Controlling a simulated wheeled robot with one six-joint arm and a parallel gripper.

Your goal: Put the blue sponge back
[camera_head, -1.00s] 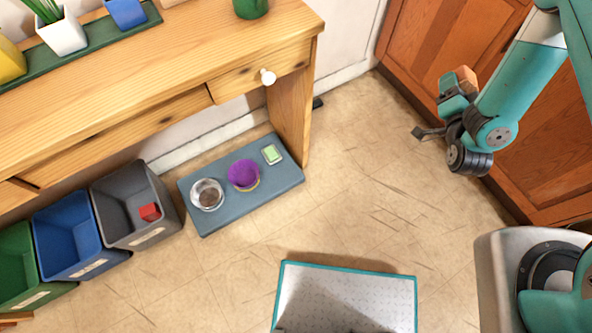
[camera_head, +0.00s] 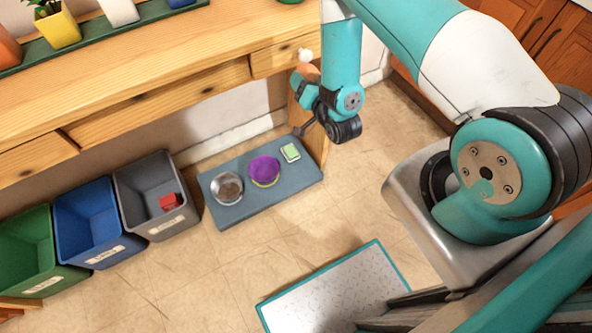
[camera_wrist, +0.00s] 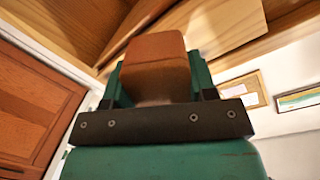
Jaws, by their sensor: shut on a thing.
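My gripper (camera_head: 306,80) is shut on an orange-brown block (camera_wrist: 155,62), which sits between the teal fingers in the wrist view. In the head view, the block's top (camera_head: 309,71) shows at the front of the desk's right end, close to a white drawer knob. I see no blue sponge in these frames. A small light green block with a pale edge (camera_head: 290,152) lies on the blue-grey mat (camera_head: 236,214) under the desk.
A wooden desk (camera_head: 150,75) carries pots. A metal bowl (camera_head: 227,188) and purple bowl (camera_head: 265,170) stand on the mat. Green (camera_head: 30,250), blue (camera_head: 88,225) and grey bins (camera_head: 150,180) stand at left; a red block (camera_head: 171,202) is in the grey one. A white teal-edged mat (camera_head: 335,290) lies in front.

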